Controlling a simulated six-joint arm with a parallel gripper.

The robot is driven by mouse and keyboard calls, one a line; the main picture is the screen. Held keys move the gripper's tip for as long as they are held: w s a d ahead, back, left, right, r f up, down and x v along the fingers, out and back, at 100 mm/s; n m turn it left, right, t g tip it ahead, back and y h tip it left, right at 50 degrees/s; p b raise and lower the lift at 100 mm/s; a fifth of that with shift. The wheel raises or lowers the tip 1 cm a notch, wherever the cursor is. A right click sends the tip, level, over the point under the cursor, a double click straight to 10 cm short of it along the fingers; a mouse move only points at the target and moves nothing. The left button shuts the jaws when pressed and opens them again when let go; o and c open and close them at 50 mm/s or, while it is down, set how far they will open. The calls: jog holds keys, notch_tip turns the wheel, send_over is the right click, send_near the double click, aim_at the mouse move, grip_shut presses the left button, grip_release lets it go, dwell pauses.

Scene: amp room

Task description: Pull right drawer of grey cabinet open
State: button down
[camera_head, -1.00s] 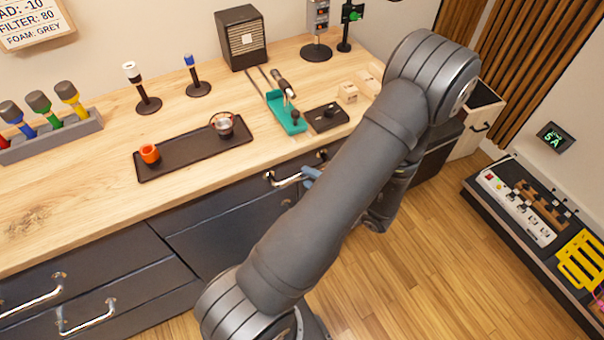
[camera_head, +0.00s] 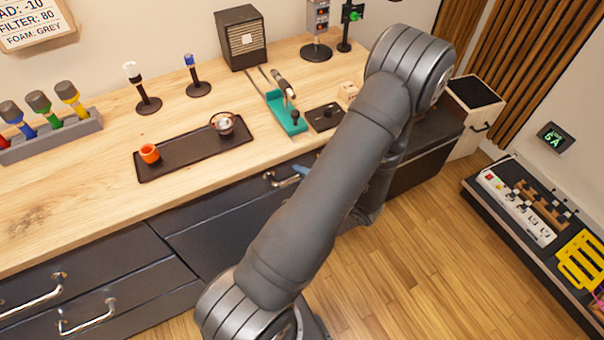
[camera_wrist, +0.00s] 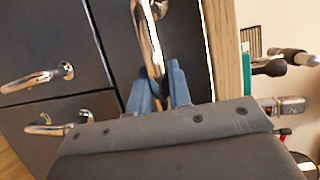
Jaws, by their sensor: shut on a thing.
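The grey cabinet (camera_head: 200,235) has dark fronts under a wooden worktop. Its right drawer has a chrome handle (camera_head: 270,178), partly hidden behind my arm in the head view. In the wrist view this handle (camera_wrist: 148,40) runs down between the blue fingertips. My gripper (camera_wrist: 161,85) is shut on the handle near one end. In the head view only a bit of the blue fingers (camera_head: 299,170) shows beside the handle. The drawer front (camera_wrist: 110,35) looks about flush, with no clear gap seen; my arm hides part of it.
Other chrome handles (camera_head: 88,317) sit on the cabinet's left drawers. A black tray (camera_head: 180,158) with an orange cup and a metal bowl lies on the worktop (camera_head: 90,190). A teal stand (camera_head: 285,112) is near the edge above the drawer. The wooden floor (camera_head: 430,260) at right is clear.

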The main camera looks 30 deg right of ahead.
jog(key=shift+s, duration=0.15)
jog(key=s, duration=2.2)
jog(key=shift+s, duration=0.15)
jog(key=c, duration=1.3)
grip_release()
jog(key=v, duration=1.7)
jog(key=shift+s+d+r, duration=0.1)
jog(key=shift+s+r, duration=0.05)
